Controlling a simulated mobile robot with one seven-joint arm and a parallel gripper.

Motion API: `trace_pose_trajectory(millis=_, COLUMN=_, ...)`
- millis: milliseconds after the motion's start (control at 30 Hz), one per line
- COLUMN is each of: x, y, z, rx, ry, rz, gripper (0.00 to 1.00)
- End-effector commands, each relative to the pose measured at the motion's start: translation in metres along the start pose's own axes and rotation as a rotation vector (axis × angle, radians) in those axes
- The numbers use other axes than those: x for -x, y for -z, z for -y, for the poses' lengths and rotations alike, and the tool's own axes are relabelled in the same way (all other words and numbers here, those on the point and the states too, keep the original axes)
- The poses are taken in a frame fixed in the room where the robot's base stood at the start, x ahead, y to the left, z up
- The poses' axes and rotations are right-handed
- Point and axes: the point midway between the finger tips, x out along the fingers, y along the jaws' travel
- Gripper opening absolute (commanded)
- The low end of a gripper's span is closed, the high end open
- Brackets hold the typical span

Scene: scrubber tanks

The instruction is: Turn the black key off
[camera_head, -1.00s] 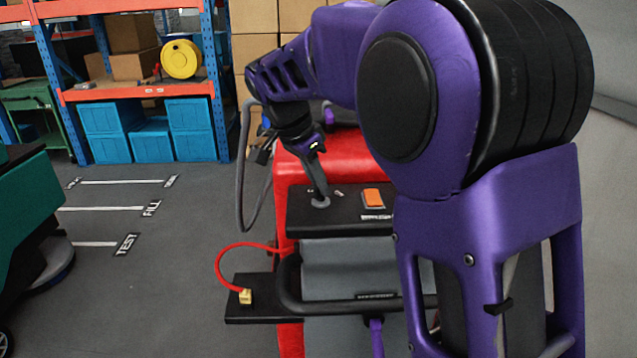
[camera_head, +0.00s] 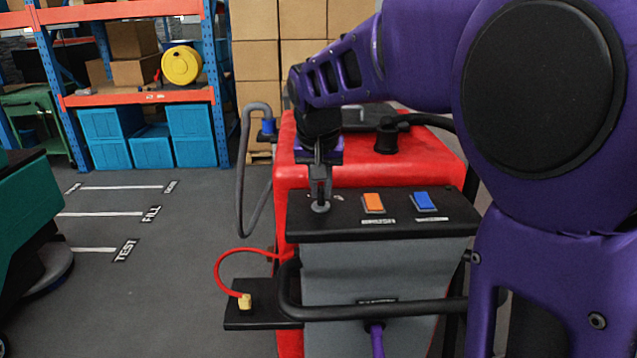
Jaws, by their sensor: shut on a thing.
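The red scrubber machine (camera_head: 440,152) stands in the middle with a black control panel (camera_head: 440,230) on top of its grey rear. My gripper (camera_head: 320,198) points down at the left end of this panel, over a round grey key switch (camera_head: 321,207). It is shut on the black key, which is mostly hidden between the fingers. I cannot make out the key's angle.
An orange switch (camera_head: 373,203) and a blue switch (camera_head: 423,201) sit right of my gripper on the panel. A black handlebar (camera_head: 380,308) crosses below. A red cable (camera_head: 218,268) ends in a yellow plug (camera_head: 245,301) on a black side shelf.

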Motion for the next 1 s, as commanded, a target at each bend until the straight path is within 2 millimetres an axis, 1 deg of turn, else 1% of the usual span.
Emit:
trace_pose_trajectory(millis=300, x=0.0012, y=0.0004, z=-0.0009, rx=0.115, ry=0.049, rz=0.0, gripper=0.0)
trace_pose_trajectory(millis=867, x=0.0006, y=0.0003, z=-0.0008, rx=0.141, ry=0.058, rz=0.0, gripper=0.0)
trace_pose_trajectory(millis=900, x=0.0006, y=0.0003, z=-0.0008, rx=0.141, ry=0.058, rz=0.0, gripper=0.23)
trace_pose_trajectory(millis=967, x=0.0005, y=0.0003, z=-0.0008, rx=0.141, ry=0.058, rz=0.0, gripper=0.34)
trace_pose_trajectory(millis=1000, x=0.0005, y=0.0002, z=-0.0008, rx=0.141, ry=0.058, rz=0.0, gripper=0.41)
